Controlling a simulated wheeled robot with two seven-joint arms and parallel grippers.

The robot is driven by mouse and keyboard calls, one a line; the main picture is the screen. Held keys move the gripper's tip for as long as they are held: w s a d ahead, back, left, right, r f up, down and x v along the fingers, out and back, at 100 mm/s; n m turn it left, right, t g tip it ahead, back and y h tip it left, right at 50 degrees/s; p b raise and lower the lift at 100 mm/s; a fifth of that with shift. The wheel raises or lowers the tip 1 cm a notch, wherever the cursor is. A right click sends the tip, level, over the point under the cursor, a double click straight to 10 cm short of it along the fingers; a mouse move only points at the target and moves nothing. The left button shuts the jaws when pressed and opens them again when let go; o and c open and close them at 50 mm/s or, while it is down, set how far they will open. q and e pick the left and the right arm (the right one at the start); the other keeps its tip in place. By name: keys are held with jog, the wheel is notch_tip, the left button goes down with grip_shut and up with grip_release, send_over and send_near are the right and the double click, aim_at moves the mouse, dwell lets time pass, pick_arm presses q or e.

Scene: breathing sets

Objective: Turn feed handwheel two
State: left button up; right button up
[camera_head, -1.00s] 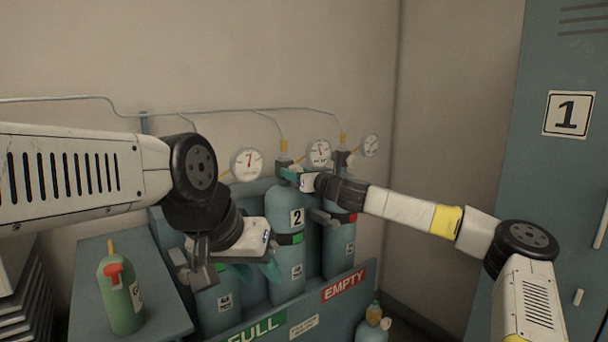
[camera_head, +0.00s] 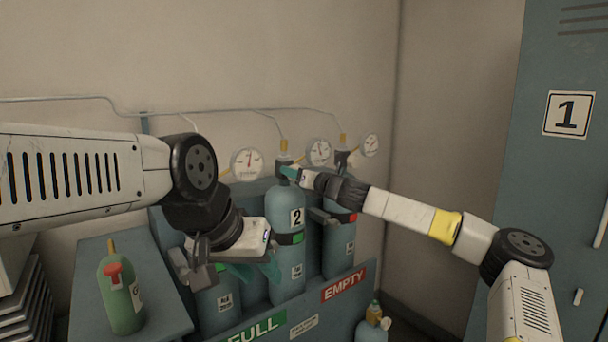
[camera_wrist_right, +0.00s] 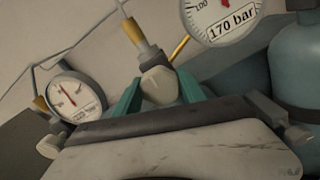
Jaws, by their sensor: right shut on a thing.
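Cylinder two (camera_head: 289,205) is blue-green, marked "2", and stands upright in the rack. Its feed handwheel is mostly hidden by my right gripper (camera_head: 288,172) in the head view. In the right wrist view a grey rounded knob (camera_wrist_right: 159,85), apparently this handwheel, sits between the two teal fingers of my right gripper (camera_wrist_right: 157,92), below a brass fitting (camera_wrist_right: 136,36). The gripper is shut on it from the right side. My left gripper (camera_head: 258,268) hangs lower, in front of the rack, apart from the handwheel; its finger gap is unclear.
Pressure gauges (camera_head: 247,163) line the wall behind the cylinders, and one reads 170 bar (camera_wrist_right: 222,20) in the wrist view. A neighbouring cylinder (camera_head: 339,245) stands close on the right. A green bottle (camera_head: 121,295) stands on the left table (camera_head: 95,262). The FULL/EMPTY rack panel (camera_head: 325,310) is in front.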

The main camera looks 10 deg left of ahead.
jog(key=o, duration=1.3)
jog(key=shift+o, duration=0.2)
jog(key=v, duration=0.7)
jog(key=shift+s+d, duration=0.3)
jog(key=shift+d, duration=0.05)
